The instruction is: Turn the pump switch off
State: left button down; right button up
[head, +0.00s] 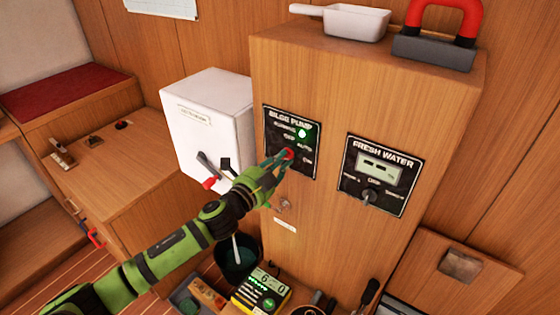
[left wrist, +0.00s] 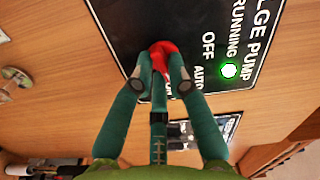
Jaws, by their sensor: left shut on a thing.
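The bilge pump panel (head: 300,165) is a black plate on the front of the wooden cabinet, with a lit green lamp (head: 302,133) beside the word RUNNING. It also fills the top of the left wrist view (left wrist: 140,30), with OFF, AUTO and ON labels. The red switch knob (head: 289,154) is at the panel's lower middle. My right gripper is not in view.
The fresh water panel (head: 380,174) with its own knob is right of the pump panel. A white box (head: 207,125) with a red-tipped lever stands left. A white scoop (head: 345,22) and a red-handled item (head: 435,48) sit on top. A bucket (head: 236,258) and tools are below.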

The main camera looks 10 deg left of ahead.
pick_arm(q)
jog(key=n+p, duration=0.1)
jog(key=n, duration=0.3)
jog(key=shift+r, duration=0.1)
jog(key=n+p, duration=0.2)
jog(key=n, duration=0.2)
jog(key=shift+d+n, duration=0.1)
jog(key=shift+n, duration=0.2)
jog(key=n+p, duration=0.1)
jog(key=n, duration=0.2)
jog(key=shift+s+r, duration=0.1)
jog(key=shift+n+p, duration=0.55)
jog(key=shift+n, duration=1.05)
jog(key=c, duration=1.2)
grip_release()
